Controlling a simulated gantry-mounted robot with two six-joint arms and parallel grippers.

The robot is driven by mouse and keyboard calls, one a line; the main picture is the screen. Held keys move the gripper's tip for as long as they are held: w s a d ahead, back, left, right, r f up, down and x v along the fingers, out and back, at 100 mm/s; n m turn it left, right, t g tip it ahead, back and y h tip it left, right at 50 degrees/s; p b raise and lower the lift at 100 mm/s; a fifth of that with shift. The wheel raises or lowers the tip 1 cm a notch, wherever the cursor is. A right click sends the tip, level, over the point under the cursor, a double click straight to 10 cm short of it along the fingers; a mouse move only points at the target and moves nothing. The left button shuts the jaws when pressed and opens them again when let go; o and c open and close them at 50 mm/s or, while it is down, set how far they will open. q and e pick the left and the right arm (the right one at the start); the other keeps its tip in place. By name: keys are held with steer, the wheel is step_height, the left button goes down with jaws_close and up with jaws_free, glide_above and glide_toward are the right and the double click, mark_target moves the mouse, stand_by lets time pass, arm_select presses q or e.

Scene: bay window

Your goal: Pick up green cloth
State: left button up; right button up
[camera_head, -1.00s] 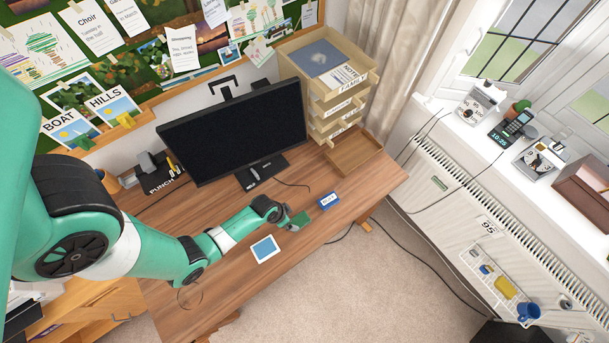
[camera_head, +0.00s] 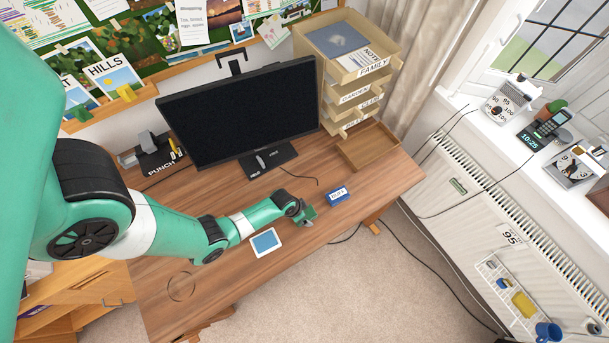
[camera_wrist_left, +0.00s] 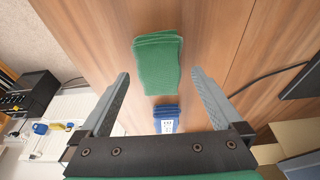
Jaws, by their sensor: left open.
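The green cloth (camera_wrist_left: 157,66) lies on the wooden desk as a folded stack of layers. It sits ahead of my left gripper (camera_wrist_left: 161,74), whose two grey fingers are wide apart and empty. In the wrist view the cloth lines up between the fingertips and looks lower than them, apart from both. In the head view the cloth (camera_head: 309,213) shows only partly beside the end of my left arm, near the desk's front edge. The fingers there are small and hard to make out. My right gripper is not in view.
A blue-and-white card (camera_head: 265,242) lies left. The monitor (camera_head: 240,115) and wooden letter trays (camera_head: 363,145) stand behind. The front desk edge is close.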

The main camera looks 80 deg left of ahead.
arm_select(q)
steer(key=shift+w+f, duration=0.15)
steer(key=shift+f, duration=0.25)
steer(key=shift+f, duration=0.2)
stand_by(0.4)
